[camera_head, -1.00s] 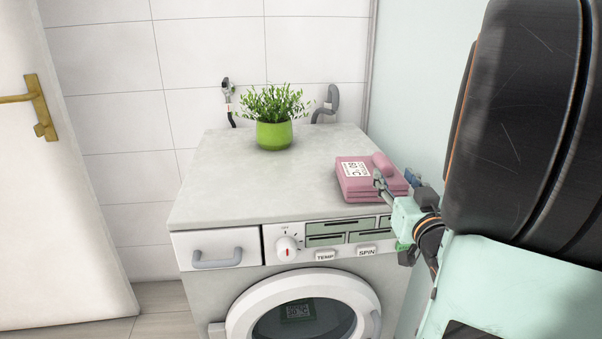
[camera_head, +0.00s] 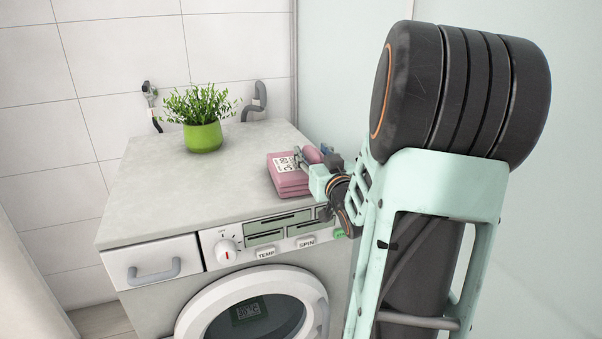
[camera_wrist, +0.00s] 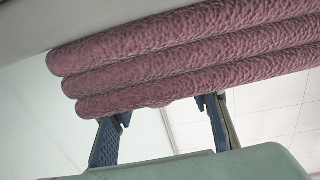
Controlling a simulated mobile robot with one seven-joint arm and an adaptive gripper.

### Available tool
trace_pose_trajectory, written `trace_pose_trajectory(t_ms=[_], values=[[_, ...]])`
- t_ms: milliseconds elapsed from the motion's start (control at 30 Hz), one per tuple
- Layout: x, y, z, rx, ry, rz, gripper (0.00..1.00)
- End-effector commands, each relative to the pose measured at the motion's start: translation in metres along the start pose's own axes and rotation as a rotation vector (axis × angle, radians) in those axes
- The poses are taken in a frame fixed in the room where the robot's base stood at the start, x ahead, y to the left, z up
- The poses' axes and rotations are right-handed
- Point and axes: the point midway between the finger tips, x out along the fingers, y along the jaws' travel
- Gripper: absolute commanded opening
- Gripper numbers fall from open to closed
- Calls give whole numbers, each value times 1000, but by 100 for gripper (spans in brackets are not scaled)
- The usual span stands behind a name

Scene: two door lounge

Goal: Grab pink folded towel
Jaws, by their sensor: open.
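The pink folded towel (camera_head: 288,176) lies on top of the washing machine (camera_head: 190,190), near its right edge, with a white printed label on its upper face. A rounded pink piece (camera_head: 313,154) shows beside it, partly behind my gripper. My gripper (camera_head: 317,162) is open at the towel's right end. In the wrist view, the towel's stacked folds (camera_wrist: 190,62) cross the upper part, and the two blue-grey fingers of my gripper (camera_wrist: 161,110) stand apart at its edge. I cannot tell whether they touch it.
A green pot with a leafy plant (camera_head: 203,135) stands at the back of the machine top. Hoses and taps (camera_head: 258,97) are on the tiled wall behind. A pale wall (camera_head: 340,80) is close on the right. The left of the top is clear.

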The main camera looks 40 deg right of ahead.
Motion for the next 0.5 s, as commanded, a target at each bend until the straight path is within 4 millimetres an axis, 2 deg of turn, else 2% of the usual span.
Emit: trace_pose_trajectory(t_ms=[267,500], values=[[5,-1,0,1,-1,-1,44],[4,0,0,1,-1,-1,19]])
